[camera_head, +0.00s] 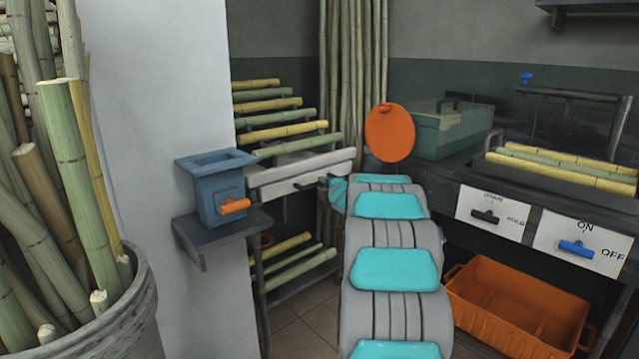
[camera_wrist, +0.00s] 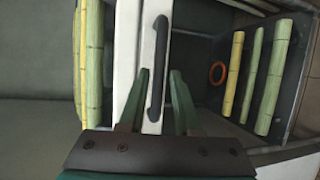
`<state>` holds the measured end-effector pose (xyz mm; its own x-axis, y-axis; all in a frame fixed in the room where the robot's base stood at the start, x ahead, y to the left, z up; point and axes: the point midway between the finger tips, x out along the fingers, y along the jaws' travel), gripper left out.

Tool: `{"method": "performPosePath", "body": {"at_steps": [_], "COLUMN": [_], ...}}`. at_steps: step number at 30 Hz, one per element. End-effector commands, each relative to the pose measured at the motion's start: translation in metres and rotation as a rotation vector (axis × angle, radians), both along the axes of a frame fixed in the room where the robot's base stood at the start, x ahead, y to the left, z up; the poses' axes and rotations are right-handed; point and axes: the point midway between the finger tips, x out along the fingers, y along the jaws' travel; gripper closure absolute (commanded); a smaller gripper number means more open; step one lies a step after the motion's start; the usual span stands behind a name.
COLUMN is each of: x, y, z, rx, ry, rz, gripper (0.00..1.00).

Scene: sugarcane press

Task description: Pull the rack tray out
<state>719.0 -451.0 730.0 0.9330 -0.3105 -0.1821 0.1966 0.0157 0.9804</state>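The rack tray (camera_head: 285,175) has a pale front panel and sits in the cane rack at the middle left of the head view. In the wrist view its front (camera_wrist: 126,50) runs up and down the picture. A dark bar handle (camera_wrist: 159,60) is fixed to this front and also shows in the head view (camera_head: 312,184). My gripper (camera_wrist: 159,72) is at the handle, with its green fingers open on either side of it. I see no clear contact between fingers and handle. In the head view my arm hides part of the gripper.
Yellow and green canes lie on the rack shelves (camera_head: 283,130) above and below the tray. A blue box (camera_head: 215,190) with an orange knob stands on a wall shelf to the left. An orange crate (camera_head: 510,310) and the counter with switches (camera_head: 490,212) are on the right.

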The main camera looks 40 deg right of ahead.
Motion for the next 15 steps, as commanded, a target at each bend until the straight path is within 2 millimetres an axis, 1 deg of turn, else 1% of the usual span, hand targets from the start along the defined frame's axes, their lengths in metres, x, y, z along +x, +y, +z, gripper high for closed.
{"method": "performPosePath", "body": {"at_steps": [1,3,7,10,15], "x": [0.007,0.015,0.028,0.033,0.035], "y": [-0.002,-0.004,-0.008,-0.010,-0.011], "z": [0.001,-0.001,-0.004,-0.004,-0.005], "rx": [0.000,0.001,0.000,-0.002,-0.001], "ry": [-0.002,-0.002,-0.001,-0.003,-0.003], "rz": [0.001,0.001,0.002,0.002,0.001], "gripper": [0.68,0.68,0.68,0.68,0.68]}}
